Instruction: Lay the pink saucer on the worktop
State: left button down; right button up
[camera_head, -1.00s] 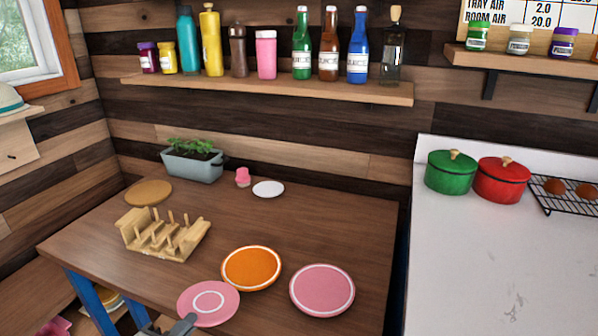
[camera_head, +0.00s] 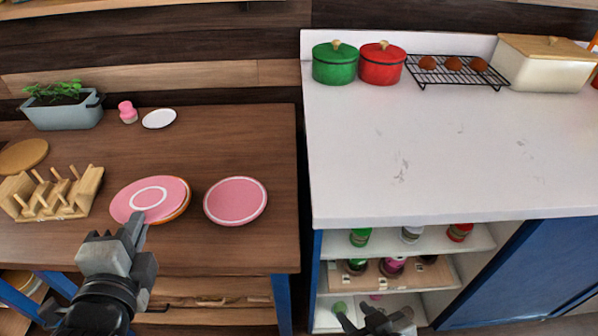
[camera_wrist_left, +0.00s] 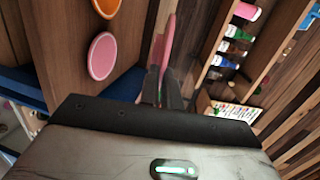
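The pink saucer (camera_head: 150,196) with a white ring is held by its near edge in my left gripper (camera_head: 137,226). In the head view it covers most of an orange plate (camera_head: 184,208). In the left wrist view the saucer (camera_wrist_left: 168,45) shows edge-on between the shut fingers (camera_wrist_left: 162,88), clear of the wooden table. The white worktop (camera_head: 440,150) is to the right, with a wide bare surface. My right gripper (camera_head: 374,316) is low in front of the open shelves, its fingers apart and empty.
A pink plate (camera_head: 235,201) with a white rim lies on the wooden table (camera_head: 230,135), right of the saucer. A wooden rack (camera_head: 55,194) stands left. Green (camera_head: 334,65) and red (camera_head: 381,65) pots, a wire rack (camera_head: 458,75) and a cream bin (camera_head: 540,65) line the worktop's back.

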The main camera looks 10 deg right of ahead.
aim_at(390, 151)
jog(key=u, duration=2.65)
jog(key=k, duration=1.65)
jog(key=z, duration=2.2)
